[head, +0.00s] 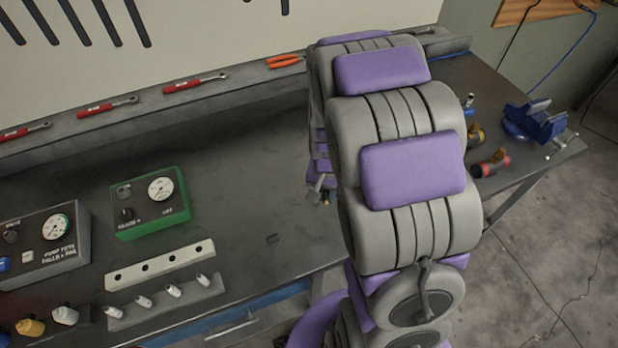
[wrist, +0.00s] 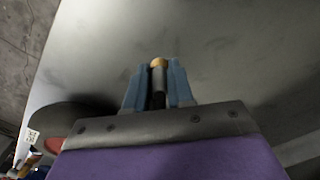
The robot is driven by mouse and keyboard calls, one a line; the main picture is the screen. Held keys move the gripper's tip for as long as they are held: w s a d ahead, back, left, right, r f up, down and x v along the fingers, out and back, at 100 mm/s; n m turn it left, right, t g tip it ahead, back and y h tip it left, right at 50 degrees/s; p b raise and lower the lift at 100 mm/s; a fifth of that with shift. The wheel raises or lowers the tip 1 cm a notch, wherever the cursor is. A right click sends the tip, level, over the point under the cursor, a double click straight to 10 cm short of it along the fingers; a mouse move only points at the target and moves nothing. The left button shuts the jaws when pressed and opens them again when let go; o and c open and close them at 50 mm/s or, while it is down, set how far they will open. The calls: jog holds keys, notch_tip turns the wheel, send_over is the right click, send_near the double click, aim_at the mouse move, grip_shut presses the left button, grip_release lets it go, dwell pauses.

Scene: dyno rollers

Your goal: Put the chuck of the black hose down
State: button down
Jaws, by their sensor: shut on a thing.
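In the wrist view, my gripper (wrist: 159,82) has its two blue fingers closed on a small metal chuck with a brass-coloured end (wrist: 158,64). A short dark piece, which may be the black hose, shows below the chuck between the fingers. The grey bench top (wrist: 215,55) lies behind it; I cannot tell whether the chuck touches it. In the head view, my arm hides most of the gripper, and only a small part of its end (head: 325,195) shows at the arm's left side, over the bench. The rest of the hose is not clearly visible.
A green gauge box (head: 150,203), a grey gauge box (head: 42,243) and a white holed strip (head: 160,265) stand on the left. Wrenches and orange pliers (head: 284,61) lie along the back. A red-banded cylinder (head: 491,163) and blue vise (head: 537,120) are right. The middle bench is clear.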

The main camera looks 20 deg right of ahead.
jog(key=s, duration=0.1)
jog(key=s+m, duration=0.1)
jog(key=s+d, duration=0.1)
jog(key=shift+s+f+m, duration=0.35)
jog(key=shift+f+m, duration=0.05)
jog(key=w, duration=0.5)
jog(key=w+f+b, duration=0.1)
jog(key=w, duration=0.3)
jog(key=w+b, duration=0.1)
jog(key=w, duration=0.4)
jog(key=shift+w+d+f, duration=0.3)
jog(key=shift+w+d, duration=0.05)
jog(key=shift+d, duration=0.05)
jog(key=shift+w, duration=0.5)
jog(key=shift+a+f+b, duration=0.1)
jog(key=shift+f+b, duration=0.75)
jog(key=shift+f, duration=0.95)
jog(key=shift+r, duration=0.1)
jog(key=c, duration=1)
grip_release()
